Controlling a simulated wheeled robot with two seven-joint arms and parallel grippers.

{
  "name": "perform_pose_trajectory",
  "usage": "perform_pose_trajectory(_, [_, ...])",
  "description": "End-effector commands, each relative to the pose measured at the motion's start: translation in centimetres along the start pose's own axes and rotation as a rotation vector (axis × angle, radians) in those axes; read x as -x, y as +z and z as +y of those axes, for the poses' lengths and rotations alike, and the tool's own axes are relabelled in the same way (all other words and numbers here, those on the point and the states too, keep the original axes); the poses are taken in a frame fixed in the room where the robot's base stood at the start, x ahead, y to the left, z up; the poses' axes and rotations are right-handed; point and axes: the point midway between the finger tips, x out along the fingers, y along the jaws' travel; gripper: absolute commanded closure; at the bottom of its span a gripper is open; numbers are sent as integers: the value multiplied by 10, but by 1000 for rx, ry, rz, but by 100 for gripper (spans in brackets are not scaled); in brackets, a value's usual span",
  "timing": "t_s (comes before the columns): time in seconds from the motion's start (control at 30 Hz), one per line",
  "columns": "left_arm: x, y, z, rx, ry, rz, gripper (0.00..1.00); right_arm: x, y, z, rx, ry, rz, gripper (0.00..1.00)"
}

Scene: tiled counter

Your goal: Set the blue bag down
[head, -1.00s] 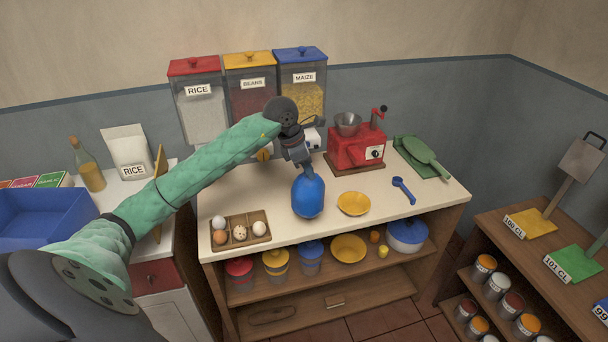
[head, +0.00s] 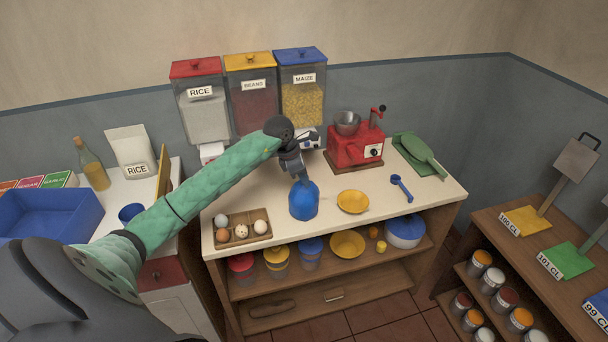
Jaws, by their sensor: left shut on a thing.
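The blue bag (head: 304,202) is a rounded pouch with a narrow top, upright over the middle of the cream counter, between the egg tray and the yellow bowl. Its base appears to be at the counter top, though I cannot tell whether it bears its full weight there. My left gripper (head: 302,180) comes down from above and is shut on the neck of the bag. The fingertips are small and partly merge with the bag's top. My right gripper is not in view.
A wooden egg tray (head: 224,244) stands left of the bag and a yellow bowl (head: 353,201) right of it. Dispensers (head: 252,105) stand behind. The counter's front edge is close.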

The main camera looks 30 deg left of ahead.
Motion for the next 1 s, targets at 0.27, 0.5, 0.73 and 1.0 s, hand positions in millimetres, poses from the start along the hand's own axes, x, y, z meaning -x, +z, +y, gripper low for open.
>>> perform_pose_trajectory(0.27, [0, 0, 1, 0, 2, -1, 100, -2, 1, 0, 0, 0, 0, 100])
perform_pose_trajectory(0.5, [-2, -1, 0, 0, 1, -1, 68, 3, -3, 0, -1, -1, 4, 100])
perform_pose_trajectory(0.73, [-2, -1, 0, 0, 1, -1, 58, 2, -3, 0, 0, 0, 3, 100])
perform_pose_trajectory(1.0, [1, -1, 1, 0, 2, -1, 58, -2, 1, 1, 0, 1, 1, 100])
